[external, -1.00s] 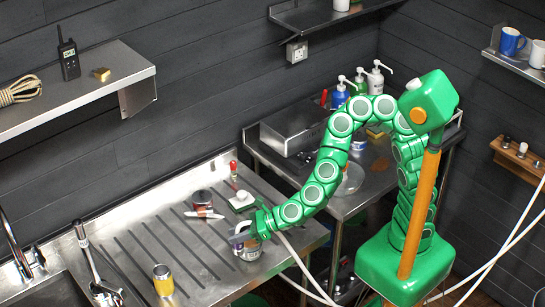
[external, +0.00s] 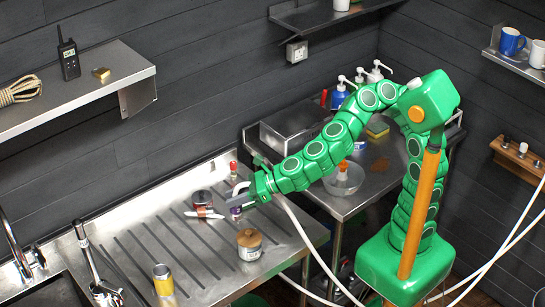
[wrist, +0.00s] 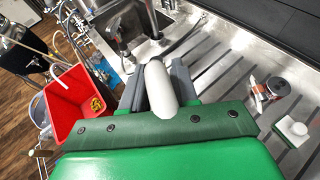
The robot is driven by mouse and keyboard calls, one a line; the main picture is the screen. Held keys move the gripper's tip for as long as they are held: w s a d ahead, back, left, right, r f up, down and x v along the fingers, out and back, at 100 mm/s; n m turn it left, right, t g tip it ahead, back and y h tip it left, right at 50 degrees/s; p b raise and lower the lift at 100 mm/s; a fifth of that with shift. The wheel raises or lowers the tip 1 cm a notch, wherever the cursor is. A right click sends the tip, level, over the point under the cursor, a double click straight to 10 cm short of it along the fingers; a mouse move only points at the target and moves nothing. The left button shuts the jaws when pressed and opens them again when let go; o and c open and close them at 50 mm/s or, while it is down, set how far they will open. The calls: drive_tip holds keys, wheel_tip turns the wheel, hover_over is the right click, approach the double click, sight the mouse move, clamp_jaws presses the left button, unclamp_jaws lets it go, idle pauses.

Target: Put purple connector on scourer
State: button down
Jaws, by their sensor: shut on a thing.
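My gripper (external: 236,197) is shut on a pale, rounded, cylinder-like piece (wrist: 160,88), held between the dark fingers above the steel drainer. In the external view a purple part (external: 236,211) shows just below the fingers; I take this to be the held purple connector, though in the wrist view it looks whitish. A green-and-yellow sponge (external: 377,128), which looks like the scourer, lies on the side table behind my arm, well away from the gripper. A white block on a green base (wrist: 292,130) lies on the drainer to the right in the wrist view.
A cork-lidded jar (external: 249,243) and a yellow can (external: 163,280) stand on the drainer. On the side table are a clear bowl (external: 344,180), a metal box (external: 292,130) and pump bottles.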

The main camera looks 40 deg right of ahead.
drive_tip(key=shift+w+d+r, duration=0.1)
drive_tip(key=shift+r, duration=0.2)
drive_tip(key=w+d+f+n+g, duration=0.1)
drive_tip(key=w+d+f, duration=0.1)
drive_tip(key=w+d, duration=1.1)
drive_tip(key=w+d+r+n+g+y, duration=0.1)
drive_tip(key=w+d, duration=0.1)
drive_tip(key=d, duration=0.7)
drive_tip(key=w+d+r, duration=0.1)
drive_tip(key=w+d, duration=0.1)
drive_tip(key=d, duration=0.6)
wheel_tip(320, 180, down, 11)
drive_tip(key=shift+w+a+f, duration=1.05)
drive_tip(key=shift+w+f, duration=0.95)
drive_tip(key=shift+f, duration=0.15)
drive_tip(key=shift+w+a+f, duration=1.05)
drive_tip(key=shift+w+f, duration=0.95)
drive_tip(key=shift+f, duration=0.2)
drive_tip(key=shift+w+a+f, duration=1.05)
drive_tip(key=shift+w+f, duration=0.95)
drive_tip(key=shift+f, duration=0.15)
drive_tip(key=shift+f, duration=0.15)
